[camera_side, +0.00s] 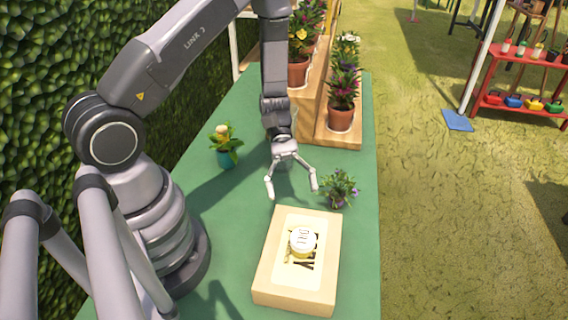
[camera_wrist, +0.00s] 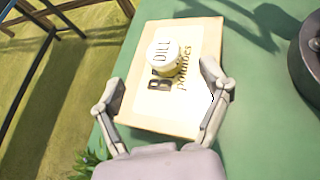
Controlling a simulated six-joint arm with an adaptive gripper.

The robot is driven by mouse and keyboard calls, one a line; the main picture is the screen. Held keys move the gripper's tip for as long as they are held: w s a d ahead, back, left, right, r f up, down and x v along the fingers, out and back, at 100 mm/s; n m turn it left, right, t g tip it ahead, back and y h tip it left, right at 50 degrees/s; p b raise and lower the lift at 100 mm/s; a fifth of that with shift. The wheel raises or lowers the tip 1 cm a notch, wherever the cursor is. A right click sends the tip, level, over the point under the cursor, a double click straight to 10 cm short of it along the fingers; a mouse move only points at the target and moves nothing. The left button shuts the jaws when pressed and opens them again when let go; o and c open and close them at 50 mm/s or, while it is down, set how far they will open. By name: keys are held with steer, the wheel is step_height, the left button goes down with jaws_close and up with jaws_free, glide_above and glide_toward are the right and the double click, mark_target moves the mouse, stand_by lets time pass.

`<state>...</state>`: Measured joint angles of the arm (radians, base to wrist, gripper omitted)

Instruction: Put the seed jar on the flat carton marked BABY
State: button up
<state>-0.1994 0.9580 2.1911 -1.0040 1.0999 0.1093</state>
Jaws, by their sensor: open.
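The seed jar (camera_side: 302,241), with a white lid marked DILL, stands on the flat carton (camera_side: 270,277) near the front of the green table. The carton's lettering is partly covered by the jar. In the wrist view the jar (camera_wrist: 165,57) stands on the carton (camera_wrist: 133,112), with "potatoes" readable beside it. My gripper (camera_side: 292,190) is open and empty, above the table behind the carton and apart from the jar. In the wrist view its fingers (camera_wrist: 160,90) frame the near part of the carton.
A leafy plant with purple flowers (camera_side: 340,188) is just right of my gripper. A teal pot with a plant (camera_side: 226,150) stands to the left. Potted flowers (camera_side: 341,100) stand on wooden steps (camera_side: 344,136) at the back. Green table is clear around the carton's left.

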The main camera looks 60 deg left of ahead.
steer(key=s+a+r+m+t+y, duration=0.3)
steer(key=s+r+m+y, duration=0.1)
steer(key=r, duration=0.5)
steer(key=s+a+r+m+t+y, duration=0.3)
steer(key=s+r+m+y, duration=0.1)
steer(key=r, duration=0.5)
steer(key=s+a+r+m+t+y, duration=0.3)
steer(key=r+m+t, duration=0.1)
steer(key=r, duration=0.6)
steer(key=shift+s+a+m+y, duration=0.2)
steer(key=shift+s+m+y, duration=0.1)
steer(key=shift+s+y, duration=0.1)
